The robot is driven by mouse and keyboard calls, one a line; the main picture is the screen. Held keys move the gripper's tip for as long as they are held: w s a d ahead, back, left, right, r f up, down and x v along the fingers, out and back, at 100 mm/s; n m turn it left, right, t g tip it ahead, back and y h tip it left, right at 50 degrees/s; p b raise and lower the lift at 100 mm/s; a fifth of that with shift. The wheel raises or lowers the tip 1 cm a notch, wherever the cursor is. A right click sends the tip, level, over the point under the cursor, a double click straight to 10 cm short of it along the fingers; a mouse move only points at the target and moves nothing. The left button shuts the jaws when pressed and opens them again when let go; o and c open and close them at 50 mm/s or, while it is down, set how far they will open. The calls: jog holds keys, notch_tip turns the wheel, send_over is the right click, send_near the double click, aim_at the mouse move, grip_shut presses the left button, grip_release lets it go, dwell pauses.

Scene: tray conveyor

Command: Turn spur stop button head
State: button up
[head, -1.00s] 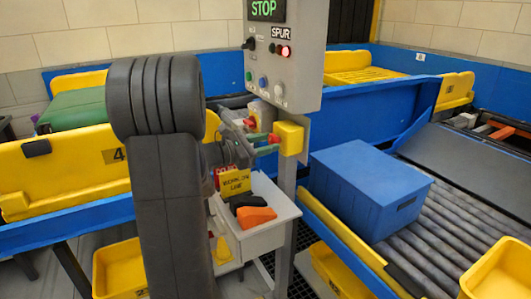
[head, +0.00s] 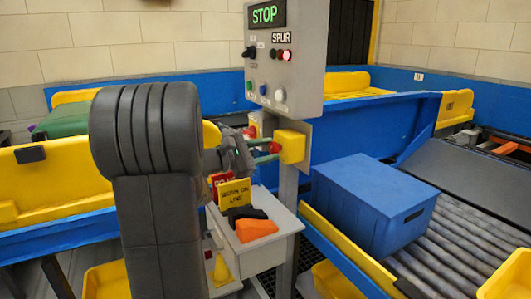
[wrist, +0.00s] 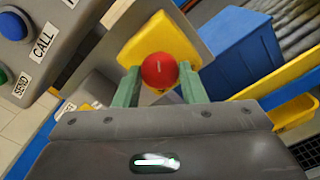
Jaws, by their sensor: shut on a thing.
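The red stop button head (wrist: 159,70) sits on a yellow box (wrist: 150,38) in the wrist view. The green fingers of my gripper (wrist: 160,84) stand on its left and right sides, shut on it. In the head view, the yellow box (head: 291,146) is mounted on the post below the control panel. My gripper (head: 267,153) reaches it from the left, and the red head (head: 274,147) shows small between the fingers. My arm hides part of the area to the left. The head's turn angle is hard to read; a short pale mark shows on it.
The control panel (head: 310,80) above has a lit STOP sign (head: 267,14) and a red lamp. A blue crate (head: 365,205) rests on the roller conveyor (head: 450,215) at right. A grey cabinet (head: 270,254) with signs and an orange block (head: 257,230) stands below my gripper.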

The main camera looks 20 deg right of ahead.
jog(key=o, duration=1)
jog(key=s+a+p, duration=0.1)
jog(key=a, duration=1.2)
jog(key=shift+a, duration=0.35)
jog(key=shift+d, duration=0.1)
jog(key=d, duration=0.9)
jog(key=w+d+b, duration=0.1)
jog(key=d, duration=0.3)
jog(key=shift+d, duration=0.3)
